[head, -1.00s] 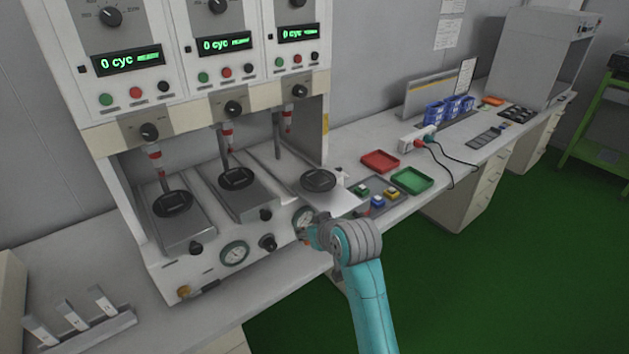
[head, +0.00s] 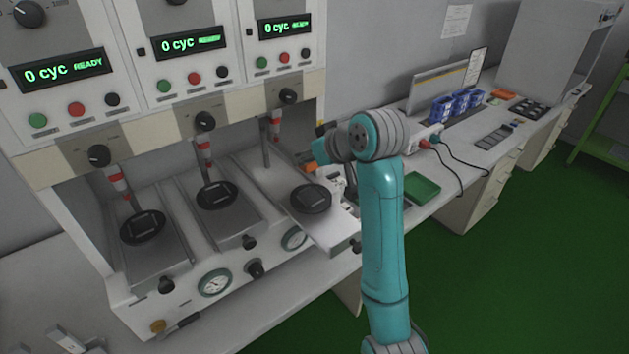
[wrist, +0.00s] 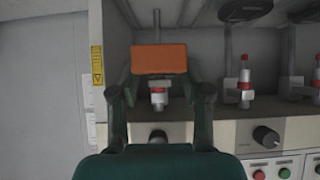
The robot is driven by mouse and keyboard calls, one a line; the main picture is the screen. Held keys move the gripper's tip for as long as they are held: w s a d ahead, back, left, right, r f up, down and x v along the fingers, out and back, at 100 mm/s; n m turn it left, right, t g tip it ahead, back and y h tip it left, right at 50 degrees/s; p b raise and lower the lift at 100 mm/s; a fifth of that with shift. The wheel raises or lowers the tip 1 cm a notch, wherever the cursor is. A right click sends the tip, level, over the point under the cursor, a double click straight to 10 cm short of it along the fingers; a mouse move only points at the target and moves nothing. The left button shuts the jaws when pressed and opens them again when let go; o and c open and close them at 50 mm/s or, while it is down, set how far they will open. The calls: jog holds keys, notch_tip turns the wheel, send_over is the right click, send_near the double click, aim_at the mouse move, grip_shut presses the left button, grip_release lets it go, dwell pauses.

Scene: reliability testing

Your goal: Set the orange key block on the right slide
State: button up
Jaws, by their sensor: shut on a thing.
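An orange block (wrist: 159,59), taken as the key block, is held between the two fingers of my gripper (wrist: 159,78) in the wrist view. A small orange part of it (head: 311,168) shows in the head view, beside my gripper (head: 324,168). The right slide (head: 330,232) is a grey plate with a black disc (head: 311,198) that has a square recess. My arm hides part of the bench behind.
A red-and-white plunger (head: 275,128) hangs behind the right slide, and another slide (head: 235,228) lies left of it. A green tray (head: 422,187) is right of my arm. Blue bins (head: 455,106) and another orange item (head: 503,94) stand farther back.

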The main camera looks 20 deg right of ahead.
jog(key=f, duration=0.3)
jog(key=w+f, duration=0.1)
jog(key=f, duration=0.1)
jog(key=shift+d+f, duration=0.15)
jog(key=shift+d, duration=0.2)
jog(key=shift+f, duration=2.3)
jog(key=o, duration=1.3)
jog(key=v, duration=1.2)
jog(key=shift+s, duration=0.1)
